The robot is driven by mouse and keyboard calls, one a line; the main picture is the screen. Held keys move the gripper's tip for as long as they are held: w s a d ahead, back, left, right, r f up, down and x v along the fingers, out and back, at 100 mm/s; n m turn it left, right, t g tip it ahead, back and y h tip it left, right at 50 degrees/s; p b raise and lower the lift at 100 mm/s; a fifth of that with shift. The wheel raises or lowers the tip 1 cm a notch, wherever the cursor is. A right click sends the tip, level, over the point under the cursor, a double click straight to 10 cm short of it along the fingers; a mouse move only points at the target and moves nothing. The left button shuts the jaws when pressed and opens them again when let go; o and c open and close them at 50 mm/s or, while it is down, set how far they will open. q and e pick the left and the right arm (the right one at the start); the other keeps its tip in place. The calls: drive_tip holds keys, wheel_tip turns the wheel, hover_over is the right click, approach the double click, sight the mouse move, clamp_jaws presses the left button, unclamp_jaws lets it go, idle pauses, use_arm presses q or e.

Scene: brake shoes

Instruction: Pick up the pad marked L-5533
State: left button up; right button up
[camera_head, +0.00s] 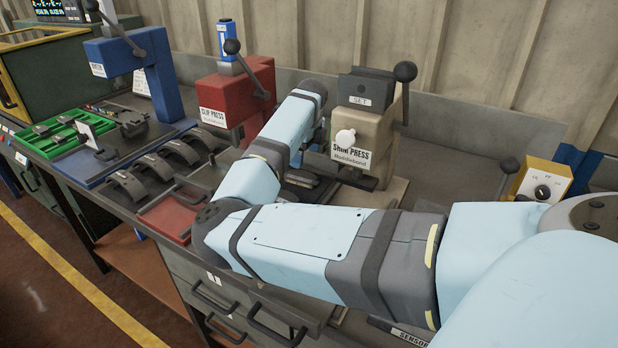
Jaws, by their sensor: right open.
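My right arm reaches across the bench from the right. My right gripper (310,148) points down between the red press and the beige press, largely hidden behind my forearm. The little of it that shows is open. Below it lie dark flat pieces (302,180), possibly pads, partly covered by my arm. I cannot read L-5533 on anything, so I cannot tell which piece is the marked pad. Several dark curved brake shoes (127,185) stand in a row on the bench at the left. My left gripper is not in view.
The red clip press (240,95) stands left of my forearm, the beige shim press (365,125) right of it. A blue press (135,65), a green tray (62,135) and a red tray (172,218) are further left. A yellow control box (542,182) is at right.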

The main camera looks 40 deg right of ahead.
sight(302, 176)
drive_tip(key=f, duration=0.5)
drive_tip(key=f+b, duration=0.1)
drive_tip(key=f, duration=0.1)
drive_tip(key=shift+w+a+f, duration=0.15)
drive_tip(key=shift+w+a, duration=0.05)
drive_tip(key=shift+w, duration=0.1)
drive_tip(key=c, duration=1.1)
drive_tip(key=shift+r, duration=0.2)
drive_tip(key=shift+c, duration=0.2)
